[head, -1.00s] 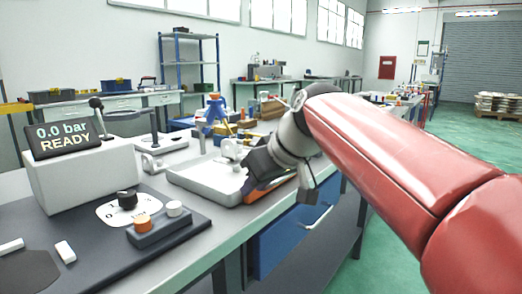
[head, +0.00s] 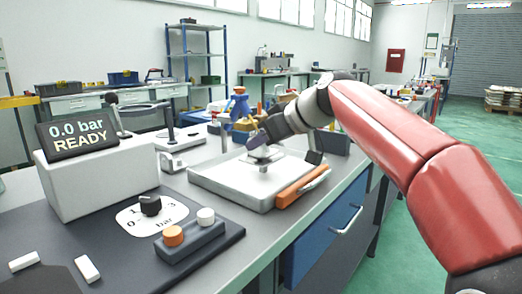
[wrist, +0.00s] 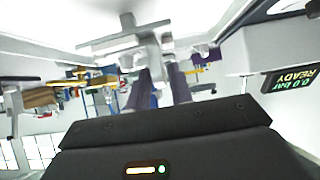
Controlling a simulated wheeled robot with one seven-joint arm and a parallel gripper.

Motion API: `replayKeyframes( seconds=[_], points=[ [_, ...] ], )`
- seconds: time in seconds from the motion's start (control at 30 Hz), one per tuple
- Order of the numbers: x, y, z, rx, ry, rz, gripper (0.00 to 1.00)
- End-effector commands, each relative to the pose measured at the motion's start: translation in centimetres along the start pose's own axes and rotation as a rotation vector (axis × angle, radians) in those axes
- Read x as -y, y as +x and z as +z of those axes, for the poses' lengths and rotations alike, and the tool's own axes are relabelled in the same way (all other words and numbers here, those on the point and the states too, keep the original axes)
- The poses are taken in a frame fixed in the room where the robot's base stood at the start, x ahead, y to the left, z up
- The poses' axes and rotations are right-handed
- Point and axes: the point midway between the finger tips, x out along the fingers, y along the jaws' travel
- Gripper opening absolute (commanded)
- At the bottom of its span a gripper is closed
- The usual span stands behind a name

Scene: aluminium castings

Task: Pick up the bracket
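The bracket (head: 262,158) is a pale grey metal casting at the light grey tray (head: 222,189) on the bench. It shows below my gripper (head: 261,145) in the head view. In the wrist view the bracket (wrist: 120,43) has a flat, wide part and a narrow upright part that runs between the fingertips. My gripper (wrist: 160,75) has its two dark fingers close against that narrow part, and it looks shut on it. I cannot tell whether the bracket still touches the tray, as my gripper and wrist hide part of it.
Blue and orange items (head: 240,108) stand behind the tray. Bench surface is free before the tray.

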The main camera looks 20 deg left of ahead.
Motion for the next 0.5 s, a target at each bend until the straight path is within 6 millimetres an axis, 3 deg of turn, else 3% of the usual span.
replayKeyframes(
  seconds=[0.13, 0.37, 0.5],
  points=[
    [0.00, 1.48, -0.04, 0.000, 0.000, 0.000, 0.22],
    [-0.02, 1.69, 0.00, 0.000, 0.000, 0.001, 0.22],
    [-0.02, 1.67, 0.00, 0.000, 0.000, 0.001, 0.06]
  ],
)
